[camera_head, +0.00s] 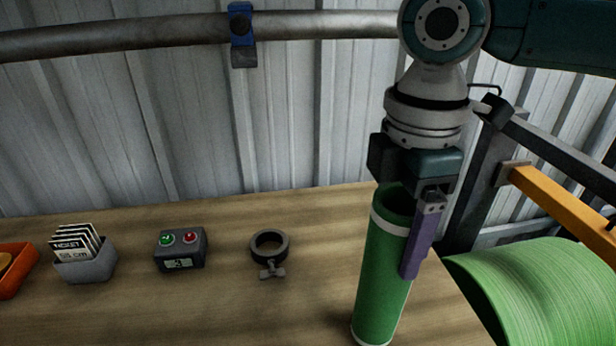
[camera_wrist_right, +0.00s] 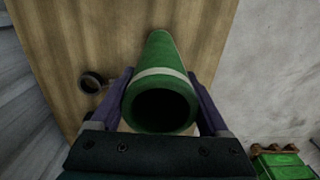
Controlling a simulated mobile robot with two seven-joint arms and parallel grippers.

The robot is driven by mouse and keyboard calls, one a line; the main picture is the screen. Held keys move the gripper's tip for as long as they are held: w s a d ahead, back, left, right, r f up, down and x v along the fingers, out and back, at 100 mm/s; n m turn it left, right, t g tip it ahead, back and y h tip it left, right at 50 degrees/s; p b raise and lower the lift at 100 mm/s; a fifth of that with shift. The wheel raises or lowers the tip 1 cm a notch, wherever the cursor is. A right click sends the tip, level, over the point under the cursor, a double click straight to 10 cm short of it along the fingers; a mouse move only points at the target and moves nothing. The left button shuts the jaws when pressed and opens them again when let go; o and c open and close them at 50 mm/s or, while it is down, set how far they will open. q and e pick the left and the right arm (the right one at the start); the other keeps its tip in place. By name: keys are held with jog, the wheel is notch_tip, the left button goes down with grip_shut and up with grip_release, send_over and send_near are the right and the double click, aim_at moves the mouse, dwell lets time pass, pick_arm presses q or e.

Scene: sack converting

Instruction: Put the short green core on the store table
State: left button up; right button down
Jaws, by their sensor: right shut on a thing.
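The short green core (camera_head: 384,270) is a green tube with pale bands near its ends, standing nearly upright at the right end of the wooden table (camera_head: 230,310). My right gripper (camera_head: 405,262) comes down from above and is shut on its upper part, one purple finger showing on the near side. In the right wrist view, the open end of the core (camera_wrist_right: 162,108) faces the camera between both purple fingers. I cannot tell whether its lower end touches the table. My left gripper is not in view.
On the table are a dark ring clamp (camera_head: 269,247), a box with green and red buttons (camera_head: 181,249), a ticket holder (camera_head: 86,261) and an orange tray (camera_head: 15,268). A big green roll (camera_head: 540,290) and an orange bar (camera_head: 565,207) are close on the right.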

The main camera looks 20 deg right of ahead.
jog(key=shift+f, duration=0.55)
grip_release()
